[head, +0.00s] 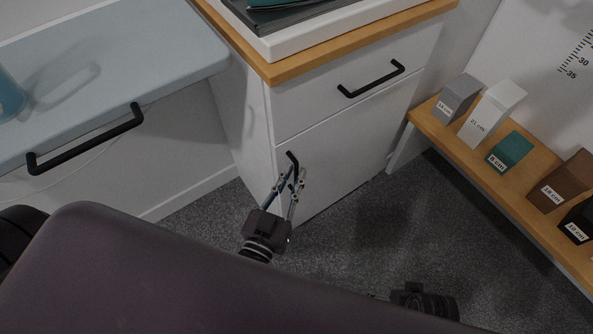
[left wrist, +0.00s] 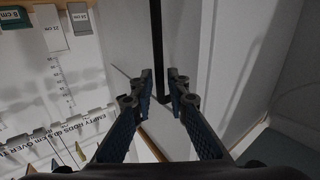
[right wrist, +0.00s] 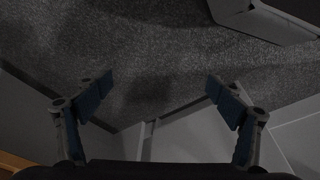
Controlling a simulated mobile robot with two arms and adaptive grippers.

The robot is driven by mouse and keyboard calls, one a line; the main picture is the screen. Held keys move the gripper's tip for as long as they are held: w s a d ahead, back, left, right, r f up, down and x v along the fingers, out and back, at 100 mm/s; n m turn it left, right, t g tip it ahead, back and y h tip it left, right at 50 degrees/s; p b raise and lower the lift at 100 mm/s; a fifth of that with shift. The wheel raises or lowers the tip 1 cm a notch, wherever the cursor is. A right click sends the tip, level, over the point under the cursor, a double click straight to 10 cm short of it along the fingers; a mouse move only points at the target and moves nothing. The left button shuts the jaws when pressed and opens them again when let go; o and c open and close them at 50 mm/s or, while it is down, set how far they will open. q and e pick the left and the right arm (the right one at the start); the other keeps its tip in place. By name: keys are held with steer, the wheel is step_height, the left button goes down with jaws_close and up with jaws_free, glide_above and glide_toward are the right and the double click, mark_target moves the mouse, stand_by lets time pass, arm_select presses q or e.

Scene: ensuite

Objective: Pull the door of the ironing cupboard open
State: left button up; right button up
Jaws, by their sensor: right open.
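The white cupboard door (head: 345,150) sits below a drawer and looks shut, with its front flush. Its upright black handle (head: 292,162) is near the door's left edge. My left gripper (head: 291,177) is at this handle. In the left wrist view the handle bar (left wrist: 158,45) runs down between the two fingertips (left wrist: 160,78), with visible gaps beside it, so the fingers look open around its lower part. My right gripper (right wrist: 158,88) is open and empty over the dark carpet; only its dark body (head: 422,299) shows low in the head view.
The drawer (head: 310,100) above has its own black handle (head: 371,79). A low wooden shelf (head: 540,165) with labelled blocks stands at right. Carpet (head: 400,225) before the door is clear.

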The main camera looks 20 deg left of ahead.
arm_select(q)
steer(key=shift+w+d, duration=0.1)
steer(key=shift+w, duration=0.9)
steer(key=shift+c, duration=0.4)
jaws_close()
